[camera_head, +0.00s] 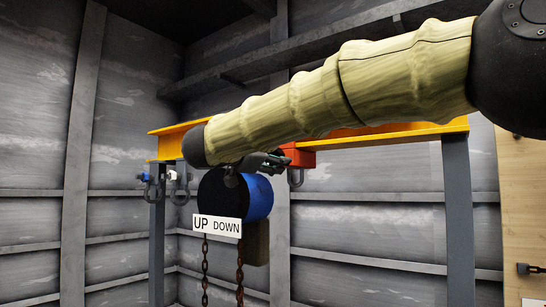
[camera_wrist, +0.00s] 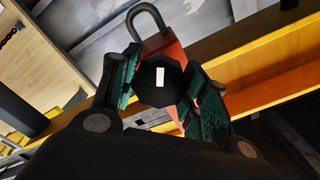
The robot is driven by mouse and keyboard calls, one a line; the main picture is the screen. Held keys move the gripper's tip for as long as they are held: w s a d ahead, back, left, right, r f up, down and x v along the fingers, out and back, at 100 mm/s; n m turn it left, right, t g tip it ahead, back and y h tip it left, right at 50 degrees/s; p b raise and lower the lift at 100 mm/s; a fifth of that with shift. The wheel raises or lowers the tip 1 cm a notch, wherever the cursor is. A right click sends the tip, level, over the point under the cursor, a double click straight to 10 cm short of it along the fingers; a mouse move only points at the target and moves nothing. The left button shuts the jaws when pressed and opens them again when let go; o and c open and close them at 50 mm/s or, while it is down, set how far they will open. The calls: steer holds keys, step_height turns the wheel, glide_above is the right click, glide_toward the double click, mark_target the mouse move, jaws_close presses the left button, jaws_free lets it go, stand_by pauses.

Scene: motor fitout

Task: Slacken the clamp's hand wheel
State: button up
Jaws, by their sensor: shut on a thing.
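The red clamp (camera_head: 301,158) sits on the orange beam in the head view, with a grey shackle (camera_head: 296,178) hanging under it. In the wrist view the clamp (camera_wrist: 163,46) shows behind its black hand wheel (camera_wrist: 149,88), which has a white mark on its face. My gripper (camera_wrist: 166,84) has its green-padded fingers on either side of the wheel and is shut on it. In the head view my gripper (camera_head: 266,163) reaches the clamp from the left, and my arm hides part of the beam; the hand wheel cannot be made out there.
The orange beam (camera_head: 420,131) rests on grey posts (camera_head: 458,205). Clamps with shackles (camera_head: 180,180) hang at the left. A wooden board (camera_head: 524,190) stands at right.

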steer(key=shift+f, duration=0.1)
steer(key=o, duration=1)
steer(key=v, duration=1.2)
